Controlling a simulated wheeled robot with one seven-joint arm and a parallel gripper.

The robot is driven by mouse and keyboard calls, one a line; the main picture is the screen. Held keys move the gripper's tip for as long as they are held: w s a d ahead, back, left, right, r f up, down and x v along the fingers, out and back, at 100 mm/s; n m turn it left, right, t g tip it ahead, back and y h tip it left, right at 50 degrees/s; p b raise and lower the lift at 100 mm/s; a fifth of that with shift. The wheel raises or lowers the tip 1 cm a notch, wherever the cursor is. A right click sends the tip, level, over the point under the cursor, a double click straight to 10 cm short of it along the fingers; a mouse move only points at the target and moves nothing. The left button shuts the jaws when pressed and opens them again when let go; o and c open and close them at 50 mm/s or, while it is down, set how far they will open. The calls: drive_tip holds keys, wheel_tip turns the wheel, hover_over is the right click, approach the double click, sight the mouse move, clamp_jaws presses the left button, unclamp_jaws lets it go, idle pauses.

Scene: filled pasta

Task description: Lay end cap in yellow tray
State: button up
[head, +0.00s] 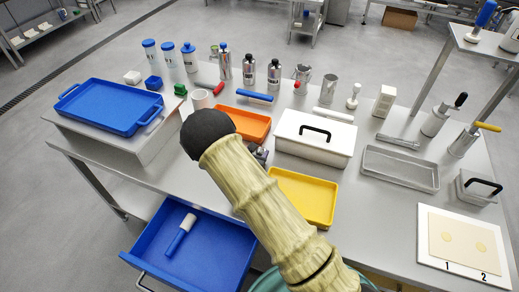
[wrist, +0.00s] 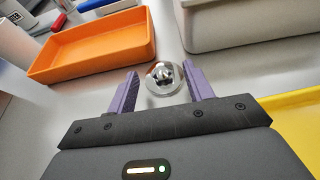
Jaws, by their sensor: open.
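The yellow tray (head: 312,200) lies on the table in front of the white lidded box and looks empty in the head view. Its edge also shows at the right of the wrist view (wrist: 298,108). A round, shiny silver piece with a raised middle, which looks like the end cap (wrist: 163,78), lies on the table in the wrist view. My gripper (wrist: 163,84) is open, with its two purple fingers on either side of this piece. I cannot tell whether they touch it. In the head view my arm hides the piece and most of my gripper.
An orange tray (head: 252,121) lies left of the gripper. The white box (head: 313,145) with a black handle stands close behind the yellow tray. A grey metal tray (head: 400,170) is to the right. A blue drawer (head: 222,255) holding a blue-handled tool is open below.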

drive_tip(key=v, duration=0.7)
drive_tip(key=shift+s+a+r+b, duration=0.1)
drive_tip(key=shift+s+r+b, duration=0.05)
drive_tip(key=shift+s+b, duration=0.15)
drive_tip(key=s+d+r+m+g+h, duration=0.25)
drive_tip(key=s+d+m+g, duration=0.25)
drive_tip(key=d+m, duration=0.35)
drive_tip(key=s+d+r+m+g+h, duration=0.1)
drive_tip(key=s+d+r+m+g, duration=0.35)
drive_tip(key=s+d+m, duration=0.35)
drive_tip(key=s+d+r+m+y, duration=0.1)
drive_tip(key=s+r+m+y, duration=0.6)
drive_tip(key=m, duration=0.8)
drive_tip(key=shift+d+r+y, duration=0.2)
drive_tip(key=shift+r+y, duration=0.15)
drive_tip(key=shift+y, duration=0.4)
drive_tip(key=shift+w+g, duration=0.1)
drive_tip(key=shift+g, duration=0.15)
